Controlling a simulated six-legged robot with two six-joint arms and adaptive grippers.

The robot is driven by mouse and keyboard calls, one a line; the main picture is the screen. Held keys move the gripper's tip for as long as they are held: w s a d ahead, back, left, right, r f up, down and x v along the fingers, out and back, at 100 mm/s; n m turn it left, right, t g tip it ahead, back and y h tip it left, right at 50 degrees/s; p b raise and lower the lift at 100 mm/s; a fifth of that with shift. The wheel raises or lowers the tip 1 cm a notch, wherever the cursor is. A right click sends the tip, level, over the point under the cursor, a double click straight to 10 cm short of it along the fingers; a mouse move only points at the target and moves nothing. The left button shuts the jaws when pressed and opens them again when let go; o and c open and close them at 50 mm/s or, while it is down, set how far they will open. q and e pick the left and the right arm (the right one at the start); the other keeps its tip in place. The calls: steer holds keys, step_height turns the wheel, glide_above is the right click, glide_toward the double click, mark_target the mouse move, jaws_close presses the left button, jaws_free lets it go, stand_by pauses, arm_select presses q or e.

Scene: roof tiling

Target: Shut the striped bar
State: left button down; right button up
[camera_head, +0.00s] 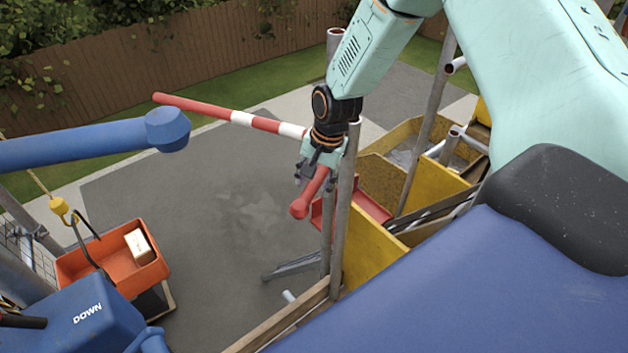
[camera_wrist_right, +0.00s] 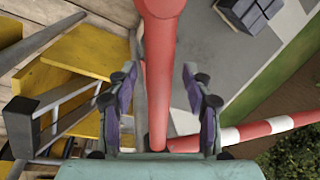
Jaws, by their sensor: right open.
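The striped bar (camera_head: 253,122) is red and white and sticks out over the grey ground, away from the scaffold, in the head view. It also shows at the lower right of the right wrist view (camera_wrist_right: 258,130). A red handle (camera_head: 307,198) with a rounded end is below my right gripper (camera_head: 312,178). In the wrist view the red handle (camera_wrist_right: 160,85) runs between the fingers of my right gripper (camera_wrist_right: 159,85), which are open and apart on both sides of it. My gripper and wrist hide where handle and bar meet in the head view. My left gripper is not in view.
Grey scaffold posts (camera_head: 345,210) stand close beside my right gripper. Yellow boards (camera_head: 372,248) and a red tray (camera_head: 372,204) are to its right. A blue box marked DOWN (camera_head: 75,315), a blue arm-like part (camera_head: 85,145) and an orange tub (camera_head: 85,264) are at left.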

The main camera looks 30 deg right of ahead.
steer(key=shift+s+r, duration=0.1)
steer(key=shift+s, duration=0.15)
steer(key=c, duration=0.4)
steer(key=shift+w, duration=0.2)
steer(key=shift+c, duration=1.2)
jaws_close()
steer(key=shift+w, duration=0.1)
